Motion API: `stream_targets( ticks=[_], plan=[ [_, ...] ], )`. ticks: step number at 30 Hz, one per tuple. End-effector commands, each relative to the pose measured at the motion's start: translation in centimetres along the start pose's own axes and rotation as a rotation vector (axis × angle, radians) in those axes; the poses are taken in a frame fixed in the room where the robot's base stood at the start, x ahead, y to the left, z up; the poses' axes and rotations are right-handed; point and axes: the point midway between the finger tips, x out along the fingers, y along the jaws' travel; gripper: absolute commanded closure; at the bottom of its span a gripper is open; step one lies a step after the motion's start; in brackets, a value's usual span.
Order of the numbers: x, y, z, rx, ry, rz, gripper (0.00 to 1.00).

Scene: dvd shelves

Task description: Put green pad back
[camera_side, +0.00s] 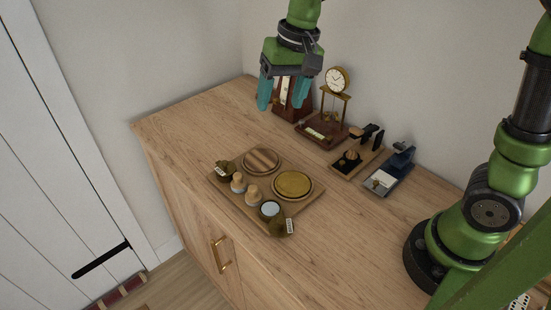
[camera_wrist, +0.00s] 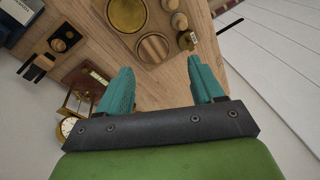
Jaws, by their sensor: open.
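No pad of a clear green shows. The closest is a round olive-gold disc (camera_side: 292,185) lying on the right part of a wooden tray (camera_side: 232,198); it also shows at the top of the wrist view (camera_wrist: 127,12). A striped brown wooden disc (camera_side: 262,160) lies beside it on the tray, and in the wrist view (camera_wrist: 153,47) just beyond my fingertips. My gripper (camera_side: 283,98) has teal fingers, spread and empty, pointing down above the back left of the cabinet top, apart from the tray. Its fingers also show in the wrist view (camera_wrist: 160,68).
Behind stand a tall brown wooden piece (camera_side: 288,100), a clock stand (camera_side: 337,80), a watch stand (camera_side: 358,157) and a blue-grey device (camera_side: 396,165). The cabinet's left end (camera_side: 172,122) is bare.

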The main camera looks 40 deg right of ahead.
Motion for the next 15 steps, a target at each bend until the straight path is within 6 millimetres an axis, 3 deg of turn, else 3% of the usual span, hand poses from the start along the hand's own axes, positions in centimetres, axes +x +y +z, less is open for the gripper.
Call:
stream_targets(
  ticks=[1, 6, 10, 15],
  plan=[
    [-1.6, 1.5, 1.2, -0.004, 0.047, -0.027, 0.33],
    [-4.1, 6.1, 5.2, -0.020, 0.195, -0.109, 0.33],
    [-4.5, 8.8, 8.1, -0.024, 0.297, -0.162, 0.33],
    [-4.1, 10.8, 10.3, -0.026, 0.383, -0.202, 0.33]
  ],
)
